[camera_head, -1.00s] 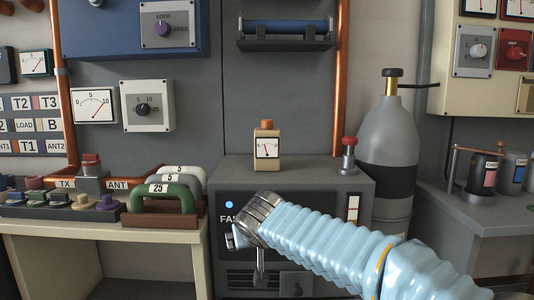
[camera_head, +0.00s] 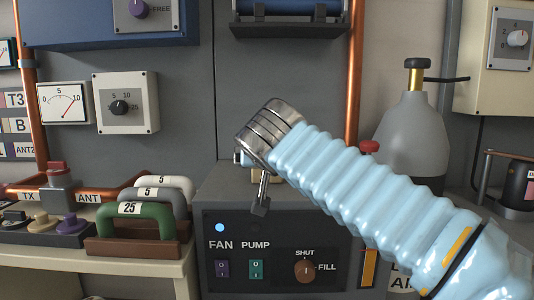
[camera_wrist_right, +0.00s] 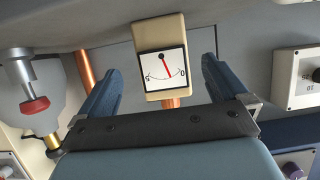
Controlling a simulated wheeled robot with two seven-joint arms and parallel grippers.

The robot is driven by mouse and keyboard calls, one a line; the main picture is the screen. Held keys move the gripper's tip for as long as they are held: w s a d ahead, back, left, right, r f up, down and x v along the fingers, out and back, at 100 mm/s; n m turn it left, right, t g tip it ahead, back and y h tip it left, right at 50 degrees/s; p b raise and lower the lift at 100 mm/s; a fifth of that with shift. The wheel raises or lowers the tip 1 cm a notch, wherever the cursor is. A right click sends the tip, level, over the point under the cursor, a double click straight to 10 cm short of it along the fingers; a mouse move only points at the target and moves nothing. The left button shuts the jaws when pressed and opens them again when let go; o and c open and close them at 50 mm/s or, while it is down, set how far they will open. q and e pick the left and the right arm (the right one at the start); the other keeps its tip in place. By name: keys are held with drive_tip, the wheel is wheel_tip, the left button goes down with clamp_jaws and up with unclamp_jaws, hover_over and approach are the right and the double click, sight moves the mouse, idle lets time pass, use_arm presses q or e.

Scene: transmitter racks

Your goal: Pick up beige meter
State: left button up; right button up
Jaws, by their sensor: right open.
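In the head view only a sliver of the meter (camera_head: 257,176) shows on top of the grey cabinet; my right arm hides the rest. My right gripper (camera_wrist_right: 162,72) is open, one blue finger on each side of the meter, with visible gaps to it. In the head view the right gripper (camera_head: 252,180) is in front of the meter. My left gripper is not in view.
The grey cabinet (camera_head: 212,275) has FAN and PUMP switches. A red-topped post (camera_head: 369,147) and a grey bottle (camera_head: 411,135) stand to the right. Handles, one green (camera_head: 130,222), stand on the left bench. A dark shelf (camera_head: 285,30) hangs above.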

drive_tip(key=x, duration=0.4)
drive_tip(key=shift+p, duration=0.3)
drive_tip(key=p+x, duration=0.2)
drive_tip(key=x, duration=0.2)
drive_tip(key=shift+w+a, duration=0.15)
drive_tip(key=shift+w, duration=0.1)
drive_tip(key=shift+w+f, duration=0.25)
drive_tip(key=shift+w, duration=0.15)
drive_tip(key=c, duration=1.2)
